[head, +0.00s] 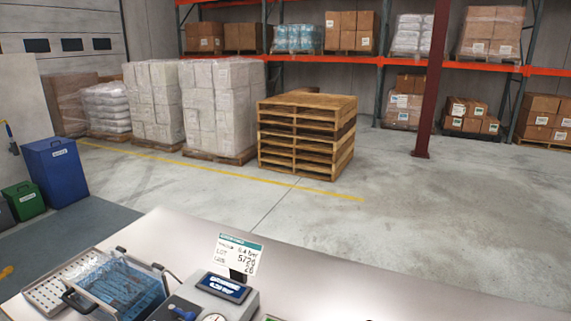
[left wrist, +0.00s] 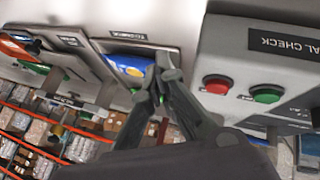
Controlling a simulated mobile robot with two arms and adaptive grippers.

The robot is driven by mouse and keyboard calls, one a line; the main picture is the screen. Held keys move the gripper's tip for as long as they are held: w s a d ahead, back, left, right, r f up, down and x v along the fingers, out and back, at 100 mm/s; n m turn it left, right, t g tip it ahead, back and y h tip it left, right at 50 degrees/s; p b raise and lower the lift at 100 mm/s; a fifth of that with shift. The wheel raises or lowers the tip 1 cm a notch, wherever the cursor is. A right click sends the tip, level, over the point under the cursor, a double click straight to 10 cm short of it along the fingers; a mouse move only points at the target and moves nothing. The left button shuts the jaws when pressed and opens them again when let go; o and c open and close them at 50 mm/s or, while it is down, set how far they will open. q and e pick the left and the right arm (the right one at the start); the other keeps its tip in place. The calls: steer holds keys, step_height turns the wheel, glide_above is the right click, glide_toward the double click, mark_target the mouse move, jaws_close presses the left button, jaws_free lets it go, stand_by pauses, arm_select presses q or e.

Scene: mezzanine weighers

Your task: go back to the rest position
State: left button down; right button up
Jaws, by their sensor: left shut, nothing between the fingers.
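My left gripper (left wrist: 163,72) shows in the left wrist view, its fingers together with nothing between them. Beside it is a grey control box (left wrist: 245,60) with a red button (left wrist: 217,84) and a green button (left wrist: 266,94). The box's label reads upside down as "...AL CHECK". Behind the fingertips is a grey-framed opening with blue and yellow in it (left wrist: 130,66). I cannot tell whether the fingers touch anything. Neither gripper shows in the head view, and my right gripper is out of sight.
In the head view a pale worktop (head: 370,285) carries a blue basket (head: 125,285), a perforated metal tray (head: 60,285), a grey device with a display (head: 222,288) and a lot card (head: 238,254). Beyond it are stacked pallets (head: 305,135), a blue bin (head: 56,172) and open floor.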

arm_select(q)
steer(key=s+d+f+m+y, duration=0.1)
steer(key=s+d+y, duration=0.1)
steer(key=s+d, duration=0.6)
steer(key=s+a+r+n+g+y, duration=0.1)
steer(key=s+a+y, duration=0.15)
steer(key=s, duration=0.25)
steer(key=s+a+r+y, duration=0.1)
steer(key=s+a+r, duration=0.1)
steer(key=s+a, duration=0.15)
step_height(320, 180, down, 33)
steer(key=s+g+b, duration=0.1)
steer(key=s+b, duration=0.1)
steer(key=b, duration=0.4)
steer(key=s+a+f+g+b, duration=0.1)
steer(key=s+f+b, duration=0.3)
steer(key=s+f, duration=1.3)
step_height(320, 180, down, 3)
steer(key=shift+a+f+g+b, duration=0.15)
steer(key=shift+a+g+b, duration=0.15)
steer(key=shift+a, duration=0.25)
